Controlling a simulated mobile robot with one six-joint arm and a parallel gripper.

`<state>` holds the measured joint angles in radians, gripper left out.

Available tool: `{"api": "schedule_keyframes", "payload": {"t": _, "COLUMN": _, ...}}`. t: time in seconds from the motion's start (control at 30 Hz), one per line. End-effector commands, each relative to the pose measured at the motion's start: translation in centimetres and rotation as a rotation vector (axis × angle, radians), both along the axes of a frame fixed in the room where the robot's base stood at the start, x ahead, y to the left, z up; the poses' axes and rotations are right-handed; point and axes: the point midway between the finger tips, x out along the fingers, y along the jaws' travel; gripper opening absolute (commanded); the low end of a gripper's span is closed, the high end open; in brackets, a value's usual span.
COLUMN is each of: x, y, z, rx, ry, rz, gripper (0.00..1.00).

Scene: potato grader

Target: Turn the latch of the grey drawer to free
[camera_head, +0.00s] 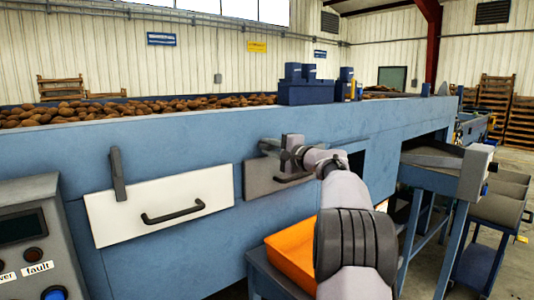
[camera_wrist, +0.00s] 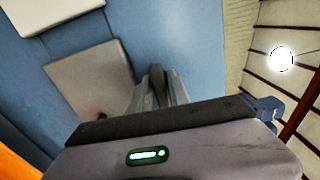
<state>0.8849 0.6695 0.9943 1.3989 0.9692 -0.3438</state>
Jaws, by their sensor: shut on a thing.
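The grey drawer (camera_head: 258,180) is closed in the blue machine's side, with a dark bar handle (camera_head: 295,178) low on its front. In the wrist view the grey drawer (camera_wrist: 90,78) lies left of my fingers. My gripper (camera_head: 284,150) is at the drawer's upper edge; it also shows in the wrist view (camera_wrist: 160,92). It is shut on the dark latch (camera_wrist: 156,72), whose end shows between the fingers. In the head view my gripper and wrist mostly hide the latch, so I cannot tell its angle.
Left of it is a white drawer (camera_head: 160,203) with its own upright latch (camera_head: 117,175) and dark handle. An orange crate (camera_head: 291,252) stands below my arm. A control panel (camera_head: 30,240) is at the lower left. Potatoes (camera_head: 150,107) lie along the machine's top.

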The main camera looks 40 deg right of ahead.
Motion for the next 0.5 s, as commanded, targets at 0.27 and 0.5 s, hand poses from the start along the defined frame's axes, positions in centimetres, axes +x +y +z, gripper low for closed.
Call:
{"api": "schedule_keyframes", "payload": {"t": 0.27, "x": 0.03, "y": -0.19, "z": -0.18, "rx": -0.051, "ry": 0.005, "rz": 0.002, "gripper": 0.0}}
{"api": "schedule_keyframes", "payload": {"t": 0.5, "x": 0.03, "y": -0.21, "z": -0.13, "rx": -0.057, "ry": 0.005, "rz": 0.001, "gripper": 0.0}}
